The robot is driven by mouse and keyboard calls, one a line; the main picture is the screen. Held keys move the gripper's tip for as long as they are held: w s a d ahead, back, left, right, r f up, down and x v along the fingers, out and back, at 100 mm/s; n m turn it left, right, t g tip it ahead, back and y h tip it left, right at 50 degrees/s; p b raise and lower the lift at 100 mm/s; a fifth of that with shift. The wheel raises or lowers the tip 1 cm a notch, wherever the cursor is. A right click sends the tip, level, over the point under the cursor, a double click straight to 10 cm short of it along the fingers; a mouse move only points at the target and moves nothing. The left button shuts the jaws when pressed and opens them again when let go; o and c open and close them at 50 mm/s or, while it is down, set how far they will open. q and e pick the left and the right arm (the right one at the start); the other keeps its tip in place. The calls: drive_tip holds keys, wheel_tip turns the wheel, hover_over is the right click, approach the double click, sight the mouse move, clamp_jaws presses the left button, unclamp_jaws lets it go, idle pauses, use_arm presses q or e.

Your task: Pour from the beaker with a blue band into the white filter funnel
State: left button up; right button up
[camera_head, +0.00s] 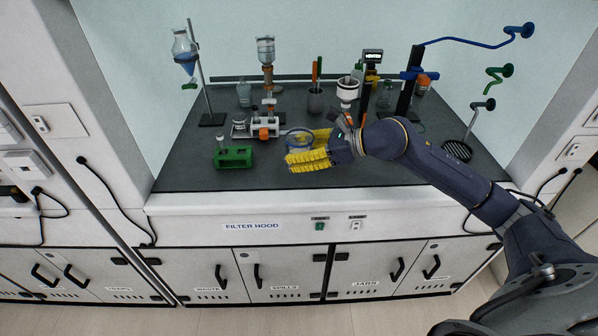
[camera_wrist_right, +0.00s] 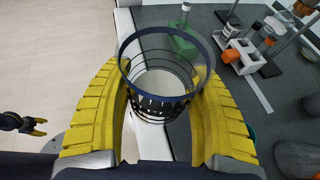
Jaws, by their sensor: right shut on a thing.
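My right gripper (camera_head: 310,150) reaches in over the dark worktop from the right, its yellow fingers shut on the beaker with a blue band (camera_head: 297,138). In the right wrist view the clear beaker (camera_wrist_right: 165,72) sits between both fingers, with its dark blue band around the top and dark marks lower down.
A green rack (camera_head: 233,158) stands left of the beaker. A white rack with orange parts (camera_head: 263,127) is behind it. A stand with a blue-filled funnel (camera_head: 185,52) is at back left. A dark pot with tools (camera_head: 315,100) is near the filter funnel. The front worktop is clear.

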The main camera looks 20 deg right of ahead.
drive_tip(key=w+d+r+m+t+h, duration=0.1)
drive_tip(key=w+d+r, duration=0.4)
drive_tip(key=w+d, duration=0.35)
drive_tip(key=w+d+r+m+t+h, duration=0.1)
drive_tip(key=w+d+r, duration=0.5)
drive_tip(key=w+d, duration=0.25)
drive_tip(key=w+d+r, duration=0.1)
drive_tip(key=d, duration=1.5)
drive_tip(key=shift+w+d+r+n+g+y, duration=0.2)
drive_tip(key=shift+w+n+g+y, duration=0.2)
drive_tip(key=shift+a, duration=0.2)
